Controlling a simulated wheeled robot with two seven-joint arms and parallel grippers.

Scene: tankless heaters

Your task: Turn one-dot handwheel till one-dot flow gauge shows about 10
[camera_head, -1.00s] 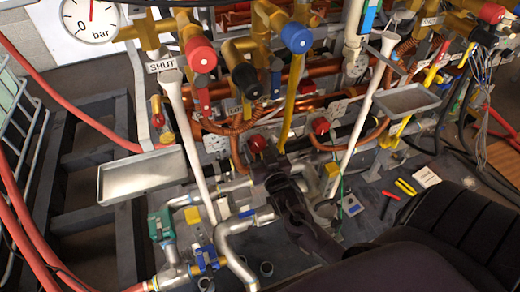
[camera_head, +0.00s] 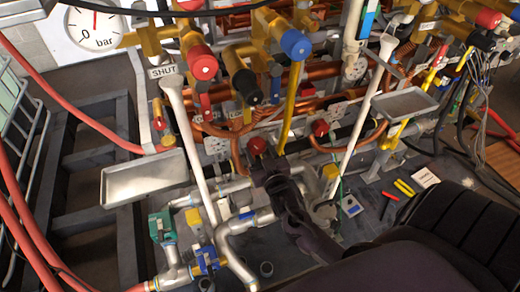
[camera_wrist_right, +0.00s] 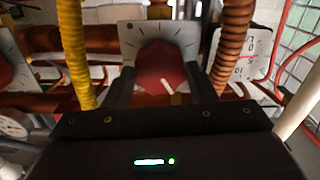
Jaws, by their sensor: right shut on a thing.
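A red handwheel (camera_head: 256,145) sits low in the pipework, just beyond my right gripper (camera_head: 266,168). In the right wrist view the red handwheel (camera_wrist_right: 160,68), with a white pointer line aimed down and slightly right, is between the two dark fingers of my right gripper (camera_wrist_right: 163,90). The gripper is shut on it. A pale plate (camera_wrist_right: 130,38) with black ticks stands behind it. A white gauge face (camera_wrist_right: 248,60) with a red needle shows partly, right of a ribbed copper hose. I cannot make out dot marks or a flow reading. My left gripper is out of view.
Another red handwheel (camera_head: 320,127) is close to the right. A white pole (camera_head: 190,140) and a yellow pipe (camera_head: 289,105) rise nearby. Metal trays (camera_head: 145,178) (camera_head: 404,103) jut out. A bar gauge (camera_head: 94,27) is at the upper left.

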